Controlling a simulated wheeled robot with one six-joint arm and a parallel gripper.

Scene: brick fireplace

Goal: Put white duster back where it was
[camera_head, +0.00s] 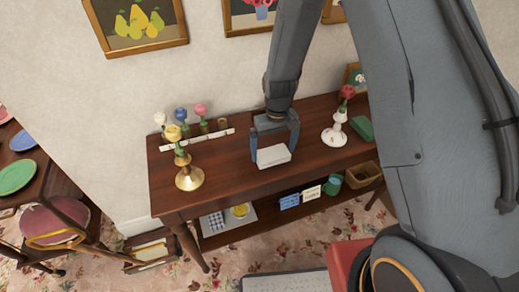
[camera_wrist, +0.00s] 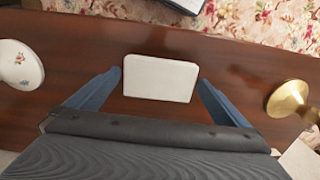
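The white duster (camera_head: 273,156) is a pale flat block over the dark wooden table (camera_head: 225,176), near its front edge. My gripper (camera_head: 274,148) points down, with one finger on either side of the duster. In the wrist view the duster (camera_wrist: 161,78) lies between the two blue fingertips (camera_wrist: 160,76), almost as wide as the space between them. The fingers are wide apart. Whether they press on its sides, and whether it touches the tabletop, cannot be told.
A brass candlestick (camera_head: 189,175) stands left and a white candle holder (camera_head: 335,131) right, each with a flower. A white flower rack (camera_head: 200,138) runs along the back left. A green block (camera_head: 362,128) lies at the right end. The lower shelf holds a mug (camera_head: 333,184) and basket (camera_head: 362,174).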

